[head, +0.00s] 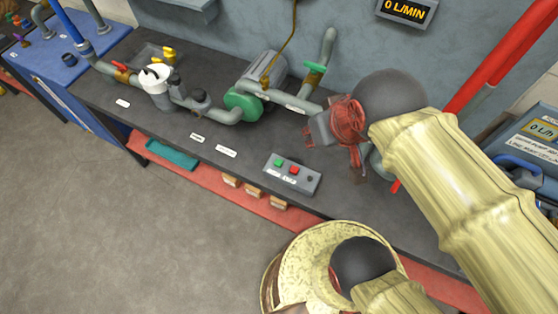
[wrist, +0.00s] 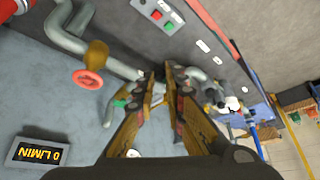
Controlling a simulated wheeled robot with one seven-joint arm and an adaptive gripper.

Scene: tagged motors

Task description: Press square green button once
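The grey control box (head: 305,183) lies on the dark bench near its front edge. The square green button (head: 278,163) is at its left end, with a red button (head: 294,170) beside it. My gripper (wrist: 162,70) is apart from the box and holds nothing that I can see.
A green-ended motor (head: 243,103) and grey pipes stand behind the box. A red handwheel valve (wrist: 88,79) is left of my fingers in the wrist view. A flow display (head: 405,10) hangs on the wall. The bench around the box's left side is clear.

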